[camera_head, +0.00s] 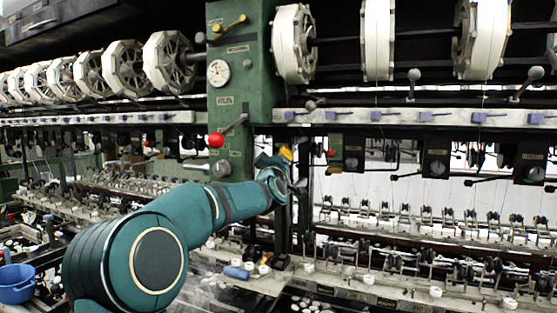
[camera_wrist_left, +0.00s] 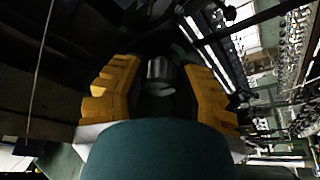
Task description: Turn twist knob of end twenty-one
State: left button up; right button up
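My left gripper (camera_head: 286,156) is at the machine, just right of the green column, mostly hidden by my own wrist. Its yellow finger pads show in the left wrist view (camera_wrist_left: 158,88), spread apart. A small grey metallic cylinder (camera_wrist_left: 160,74), which looks like a knob, shows between the pads. Dark gaps show on both sides of it, so the fingers look open around or just behind it; the depth is unclear. I cannot read an end number on it, so I cannot tell whether it is the twist knob of end twenty-one. My right gripper is in neither view.
The green column (camera_head: 243,95) carries a lever with a red ball (camera_head: 216,140). White reels (camera_head: 292,44) line the top. A long pale rail (camera_head: 430,117) and dark boxes (camera_head: 437,157) run right of my gripper. A blue basin (camera_head: 16,284) stands lower left.

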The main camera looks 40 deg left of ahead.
pick_arm(q)
jog(key=o, duration=0.5)
jog(key=shift+r, duration=0.15)
jog(key=shift+c, duration=0.2)
jog(key=v, duration=1.2)
